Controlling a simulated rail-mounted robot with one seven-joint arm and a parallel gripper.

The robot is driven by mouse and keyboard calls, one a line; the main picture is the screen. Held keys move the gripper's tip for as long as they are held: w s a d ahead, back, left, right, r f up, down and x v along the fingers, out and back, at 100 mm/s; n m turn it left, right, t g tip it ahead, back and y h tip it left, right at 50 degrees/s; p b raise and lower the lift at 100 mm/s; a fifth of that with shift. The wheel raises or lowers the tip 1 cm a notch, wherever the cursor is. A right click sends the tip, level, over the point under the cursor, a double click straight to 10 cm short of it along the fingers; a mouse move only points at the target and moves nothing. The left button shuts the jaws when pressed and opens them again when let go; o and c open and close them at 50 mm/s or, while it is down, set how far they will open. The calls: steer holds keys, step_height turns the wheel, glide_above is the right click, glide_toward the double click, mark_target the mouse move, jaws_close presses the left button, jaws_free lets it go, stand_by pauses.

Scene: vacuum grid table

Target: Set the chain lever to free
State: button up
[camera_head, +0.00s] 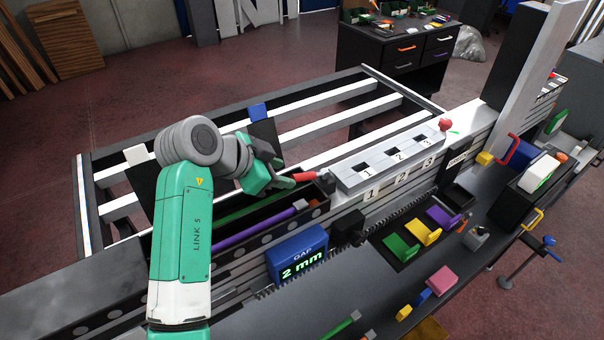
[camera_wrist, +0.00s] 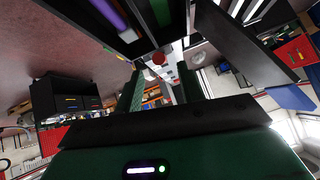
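My gripper (camera_head: 272,172) is above the dark trough on the near side of the slatted table, pointing right. In the wrist view its two dark green fingers (camera_wrist: 159,78) stand apart, with nothing visibly clamped between them. A red lever-like handle (camera_head: 304,177) sits just right of the fingertips, by the left end of a grey block numbered 1, 2, 3. A round red end (camera_wrist: 158,58) shows between the fingers in the wrist view, probably that handle. No chain or "free" marking is readable, so I cannot confirm that it is the chain lever.
The slatted table (camera_head: 292,140) has open gaps. The trough holds a purple bar (camera_head: 262,228) and a green bar. A blue gap display (camera_head: 297,255) reads 2 mm. A red ball knob (camera_head: 445,125) stands at the numbered block's far end. Coloured tools lie on the right bench.

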mark_target(295, 176)
steer(key=x, duration=0.6)
steer(key=shift+w+d+f+p, duration=0.15)
steer(key=shift+d+p, duration=0.15)
jaws_close()
